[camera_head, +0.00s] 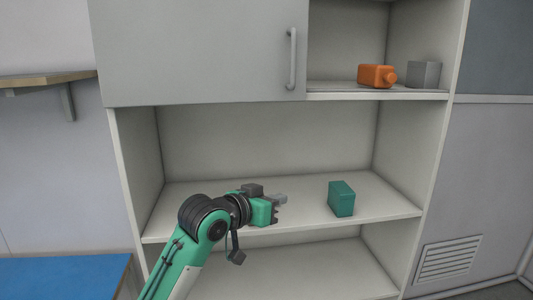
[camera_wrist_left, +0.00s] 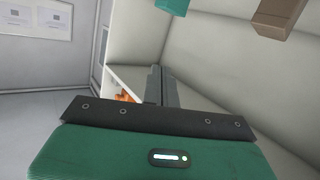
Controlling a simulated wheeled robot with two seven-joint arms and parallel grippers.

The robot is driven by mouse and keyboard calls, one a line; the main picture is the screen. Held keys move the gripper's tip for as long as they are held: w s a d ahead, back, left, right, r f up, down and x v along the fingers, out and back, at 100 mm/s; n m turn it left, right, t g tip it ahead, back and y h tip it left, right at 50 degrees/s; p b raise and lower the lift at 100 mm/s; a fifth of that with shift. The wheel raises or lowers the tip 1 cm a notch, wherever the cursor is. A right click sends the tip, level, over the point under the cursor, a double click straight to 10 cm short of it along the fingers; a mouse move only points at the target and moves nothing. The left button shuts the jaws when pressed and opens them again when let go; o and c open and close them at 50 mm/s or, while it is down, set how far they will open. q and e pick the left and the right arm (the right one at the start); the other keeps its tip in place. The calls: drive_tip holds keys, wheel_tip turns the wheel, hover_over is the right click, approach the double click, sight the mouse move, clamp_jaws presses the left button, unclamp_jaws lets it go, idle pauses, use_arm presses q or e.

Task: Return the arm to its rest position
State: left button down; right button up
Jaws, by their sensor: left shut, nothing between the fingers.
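My left arm comes up from the bottom of the head view, and its green gripper (camera_head: 281,203) is over the middle shelf (camera_head: 310,218) of the cabinet. The gripper points to the right, with its fingers shut and empty. A green box (camera_head: 341,199) stands on that shelf to the right of the fingertips, apart from them. In the left wrist view the two grey fingers (camera_wrist_left: 162,86) are together with nothing between them. My right gripper is not in view.
A grey door (camera_head: 200,50) covers the upper left of the cabinet. A blue surface (camera_head: 60,278) is at lower left. A brown block (camera_wrist_left: 280,15) shows in the left wrist view.

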use_arm(q)
drive_tip(key=s+a+f+n+g+y, duration=0.15)
drive_tip(key=s+a+f, duration=0.3)
drive_tip(key=f, duration=0.45)
drive_tip(key=s+a+f+n+y, duration=0.15)
drive_tip(key=s+a+f, duration=0.3)
drive_tip(key=f, duration=0.45)
drive_tip(key=s+a+f+n+g+y, duration=0.1)
drive_tip(key=s+a+f+y, duration=0.3)
drive_tip(key=f, duration=0.5)
drive_tip(key=s+a+f+g+y, duration=0.15)
drive_tip(key=s+a+f, duration=0.25)
drive_tip(key=s, duration=0.4)
drive_tip(key=s+a+f+n+g+y, duration=0.15)
drive_tip(key=s+a+f, duration=0.25)
drive_tip(key=s, duration=0.5)
drive_tip(key=s+a+f+g+y, duration=0.1)
drive_tip(key=s+a+f+g, duration=0.1)
drive_tip(key=s+a+f, duration=0.45)
wheel_tip(320, 180, down, 29)
drive_tip(key=s+d+g, duration=0.2)
drive_tip(key=s+a+f, duration=0.3)
drive_tip(key=s+f, duration=1.6)
drive_tip(key=f, duration=0.1)
drive_tip(key=shift+s+g, duration=0.15)
drive_tip(key=shift+g, duration=0.2)
